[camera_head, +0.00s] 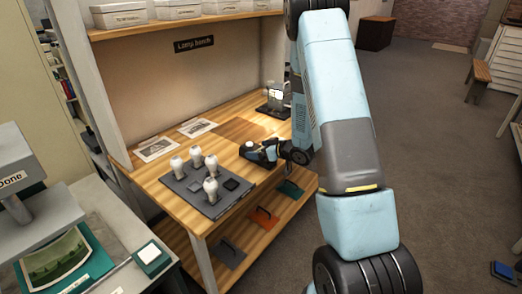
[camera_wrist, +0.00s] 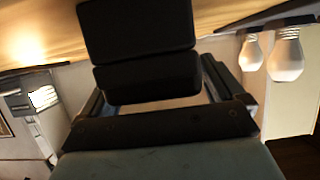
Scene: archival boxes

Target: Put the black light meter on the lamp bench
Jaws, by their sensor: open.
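The lamp bench (camera_head: 160,182) is a wooden table under a sign reading "Lamp bench". My gripper (camera_head: 263,151) is low over its right part, reaching in from the right, with its jaws open. A black thing with a pale top, seemingly the black light meter (camera_head: 249,151), is at the bench surface by the fingers. In the wrist view a dark blocky body, seemingly the meter (camera_wrist: 140,35), fills the space between the fingers (camera_wrist: 150,85), close to the wood. Whether the fingers touch it is hidden.
A dark tray (camera_head: 197,202) with several white bulbs stands to the left of my gripper. Printed sheets (camera_head: 156,149) lie behind it. A black device with a lit face (camera_head: 276,95) stands at the back right. A lower shelf holds coloured, handled items.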

